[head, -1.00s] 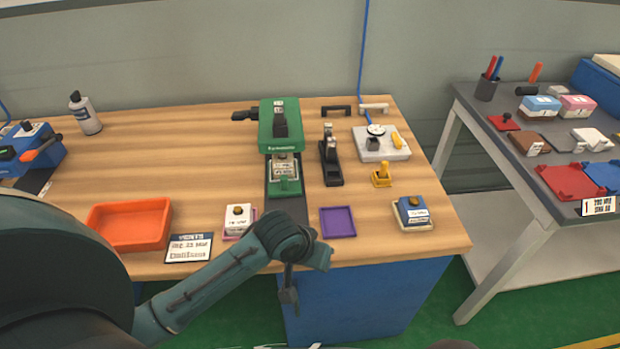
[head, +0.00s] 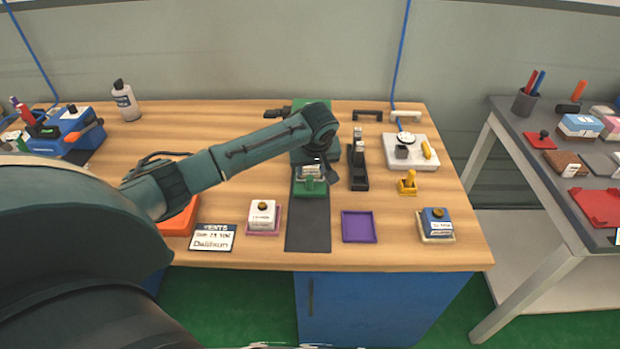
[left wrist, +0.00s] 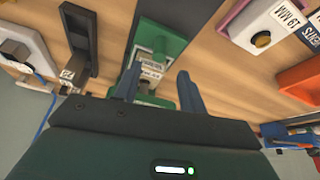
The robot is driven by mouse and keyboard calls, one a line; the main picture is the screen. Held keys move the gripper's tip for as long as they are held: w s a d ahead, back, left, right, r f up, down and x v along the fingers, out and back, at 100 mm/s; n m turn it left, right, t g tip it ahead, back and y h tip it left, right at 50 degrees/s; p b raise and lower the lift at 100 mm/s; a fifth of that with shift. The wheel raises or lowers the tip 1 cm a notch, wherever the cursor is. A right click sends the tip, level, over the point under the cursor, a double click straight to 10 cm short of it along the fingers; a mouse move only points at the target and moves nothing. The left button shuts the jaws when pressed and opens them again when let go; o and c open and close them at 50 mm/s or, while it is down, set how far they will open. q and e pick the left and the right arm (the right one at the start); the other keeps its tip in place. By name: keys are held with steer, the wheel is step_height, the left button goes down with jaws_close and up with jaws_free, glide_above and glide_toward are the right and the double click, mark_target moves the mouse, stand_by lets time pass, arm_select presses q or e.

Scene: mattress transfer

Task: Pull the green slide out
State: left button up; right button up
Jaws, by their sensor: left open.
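The green slide (head: 310,187) lies on a dark strip at the front of the green machine (head: 299,156), with its knob toward me and a white label plate behind it. My left arm covers much of the machine. My left gripper (head: 325,172) is over the back of the slide; its fingers are hard to make out in the head view. In the left wrist view, the fingers of my left gripper (left wrist: 158,87) are apart, with the label-plate end of the green slide (left wrist: 173,44) showing between and beyond them. Contact cannot be told. My right gripper is not in view.
The dark strip (head: 308,230) before the slide is bare.

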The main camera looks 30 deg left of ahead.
mark_target(310, 178)
arm_select(q)
steer(key=x, duration=0.7)
steer(key=shift+w+f, duration=0.1)
steer(key=shift+f, duration=0.25)
jaws_close()
